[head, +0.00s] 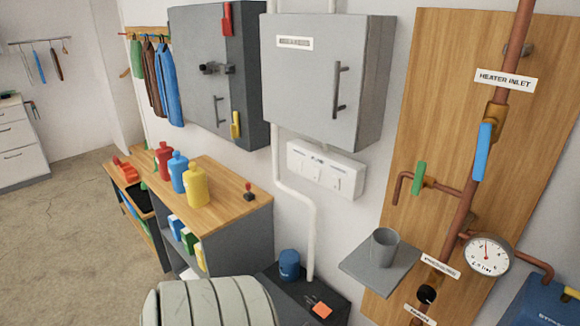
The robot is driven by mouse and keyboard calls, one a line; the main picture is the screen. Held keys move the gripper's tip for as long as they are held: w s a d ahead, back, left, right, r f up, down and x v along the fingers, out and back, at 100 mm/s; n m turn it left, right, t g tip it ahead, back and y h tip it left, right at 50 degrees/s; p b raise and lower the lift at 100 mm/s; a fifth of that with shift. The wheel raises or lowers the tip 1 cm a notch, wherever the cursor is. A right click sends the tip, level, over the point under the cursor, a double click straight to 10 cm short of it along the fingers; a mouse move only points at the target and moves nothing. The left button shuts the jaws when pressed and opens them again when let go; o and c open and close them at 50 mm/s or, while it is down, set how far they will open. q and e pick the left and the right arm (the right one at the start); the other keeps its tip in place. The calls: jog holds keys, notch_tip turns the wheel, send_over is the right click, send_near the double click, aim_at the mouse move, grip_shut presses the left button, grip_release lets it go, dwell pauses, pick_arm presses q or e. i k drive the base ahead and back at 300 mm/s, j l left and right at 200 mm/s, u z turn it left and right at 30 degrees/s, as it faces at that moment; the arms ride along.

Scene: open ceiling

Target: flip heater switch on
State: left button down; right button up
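No switch in the head view carries a readable heater label. A white wall box (325,170) with several switch-like panels hangs below the closed grey cabinet (325,80); its markings are too small to read. A dark grey cabinet (218,75) to the left has a red lever (227,18) at its top right and a yellow one (236,125) lower down. A sign reading "HEATER INLET" (505,80) sits by the copper pipe on the wooden panel at right. Neither of my grippers shows.
A wooden-topped bench (225,205) at left carries red, blue and yellow bottles (197,187). A small grey shelf (365,268) with a grey cup (384,248) juts out at right. A pressure gauge (487,256) and blue-handled valve (483,150) are on the pipes. Floor at far left is clear.

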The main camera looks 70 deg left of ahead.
aim_at(298, 162)
jog(key=u, duration=1.95)
